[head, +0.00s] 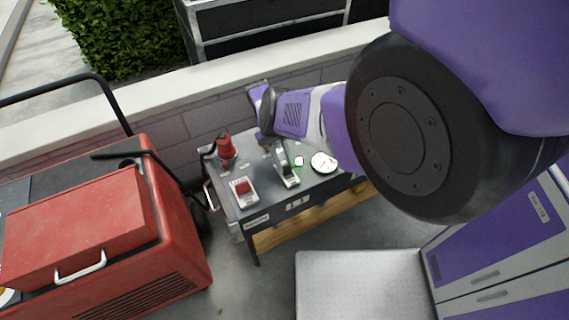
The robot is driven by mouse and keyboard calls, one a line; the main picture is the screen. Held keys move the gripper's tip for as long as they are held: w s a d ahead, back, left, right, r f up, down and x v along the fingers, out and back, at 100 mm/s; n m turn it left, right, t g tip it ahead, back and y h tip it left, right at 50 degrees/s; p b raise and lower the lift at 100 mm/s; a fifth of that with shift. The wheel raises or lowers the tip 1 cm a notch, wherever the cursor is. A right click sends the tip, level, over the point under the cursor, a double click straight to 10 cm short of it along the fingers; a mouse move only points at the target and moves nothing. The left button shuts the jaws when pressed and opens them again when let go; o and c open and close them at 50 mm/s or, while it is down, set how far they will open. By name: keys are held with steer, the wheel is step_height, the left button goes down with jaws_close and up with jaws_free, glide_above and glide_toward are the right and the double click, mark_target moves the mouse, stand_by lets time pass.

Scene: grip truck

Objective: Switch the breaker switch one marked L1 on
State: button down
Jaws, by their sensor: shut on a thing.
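A dark grey control panel (260,209) sits on a small stand by the wall. On it are a red knob-like control (226,152), a red switch on a white base (243,188), an upright lever with a pale side (285,164), a lit green lamp (298,160) and a round white gauge (323,162). My gripper (266,137) reaches down at the panel's back edge, behind the lever. It is shut on a small part there, seemingly a breaker switch. The fingertips and that part are small and partly hidden. I cannot read an L1 mark or tell the switch's position.
A red tool cart (180,265) with a red box (85,228) and black handle stands close on the left. A low wall with a pale top (180,83) runs behind the panel. Grey floor (245,292) is open in front of the stand.

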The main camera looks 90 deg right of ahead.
steer(key=c, duration=1.1)
jaws_free()
steer(key=shift+d+r, duration=0.1)
steer(key=b+v, duration=0.3)
steer(key=v, duration=0.2)
steer(key=shift+w+d+r, duration=0.15)
steer(key=shift+w+d, duration=0.05)
steer(key=shift+d, duration=0.15)
steer(key=shift+b+v, duration=0.4)
steer(key=shift+v, duration=0.5)
steer(key=shift+s+a+r, duration=0.1)
steer(key=shift+a+r, duration=0.05)
steer(key=shift+a, duration=0.05)
